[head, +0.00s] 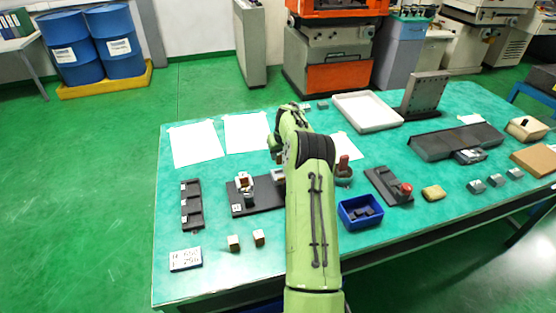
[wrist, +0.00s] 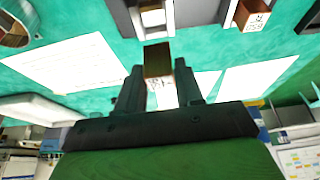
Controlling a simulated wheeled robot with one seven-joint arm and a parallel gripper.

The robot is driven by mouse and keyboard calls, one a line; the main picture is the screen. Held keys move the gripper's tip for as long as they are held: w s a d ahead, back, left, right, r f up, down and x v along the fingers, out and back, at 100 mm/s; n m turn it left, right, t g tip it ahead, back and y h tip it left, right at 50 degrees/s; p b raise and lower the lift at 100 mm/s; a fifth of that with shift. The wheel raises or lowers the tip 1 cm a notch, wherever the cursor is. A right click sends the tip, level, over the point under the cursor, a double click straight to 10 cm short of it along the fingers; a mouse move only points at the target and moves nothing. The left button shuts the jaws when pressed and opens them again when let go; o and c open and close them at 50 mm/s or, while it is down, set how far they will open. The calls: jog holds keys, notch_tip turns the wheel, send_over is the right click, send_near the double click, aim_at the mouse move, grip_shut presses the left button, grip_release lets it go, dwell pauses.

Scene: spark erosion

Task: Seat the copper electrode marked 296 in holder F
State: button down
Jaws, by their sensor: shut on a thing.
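My gripper (wrist: 159,75) is shut on a copper electrode (wrist: 158,60) in the wrist view. Its pale face has dark marks too small to read. A grey holder (wrist: 151,18) with a light opening is just beyond it at the top; the electrode appears apart from it. Another copper block (wrist: 252,17) with a marked pale face stands to the right, by a second holder.
Two copper blocks (head: 233,243) (head: 258,238) stand near the front, beside a card (head: 186,259) with handwritten letters and numbers. A black rack (head: 191,205) lies left of the plate. A blue bin (head: 360,211) and a red-knobbed fixture (head: 390,187) are to the right.

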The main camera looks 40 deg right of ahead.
jog(key=shift+d+f, duration=0.1)
jog(key=shift+d, duration=0.1)
jog(key=shift+f+b, duration=2.55)
jog(key=shift+f, duration=0.95)
jog(key=shift+f, duration=0.1)
jog(key=c, duration=0.6)
grip_release()
jog(key=shift+c, duration=0.2)
jog(key=shift+a, duration=0.1)
jog(key=p+v, duration=0.1)
jog(key=v, duration=1.4)
jog(key=shift+s+a+r+p, duration=0.15)
jog(key=shift+s+r+p, duration=0.05)
jog(key=shift+r+p, duration=0.1)
